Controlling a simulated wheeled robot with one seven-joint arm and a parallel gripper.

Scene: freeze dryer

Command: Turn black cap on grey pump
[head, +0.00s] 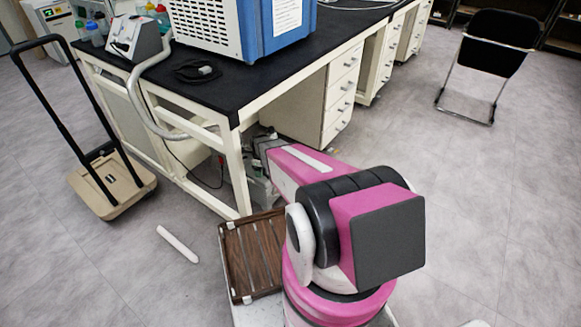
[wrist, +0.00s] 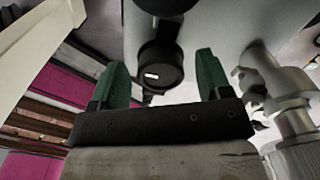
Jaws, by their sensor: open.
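In the wrist view, my gripper (wrist: 160,62) is open, with one green finger on each side of a round black cap (wrist: 161,74). The cap has a small white mark and appears between the fingertips, with visible gaps on both sides. I cannot tell whether the fingertips reach its depth. The grey pump (wrist: 222,28) fills the upper middle and right behind the cap. In the head view, the pump (head: 262,192) is partly visible under the bench, largely hidden by my pink arm; the cap is hidden there.
A silver pipe fitting (wrist: 285,100) stands close to the right finger. A second black round part (wrist: 165,6) is at the top. The bench (head: 235,95) overhangs the pump, with its white leg (head: 237,175) beside it. A wheeled cart (head: 112,185) stands at the left.

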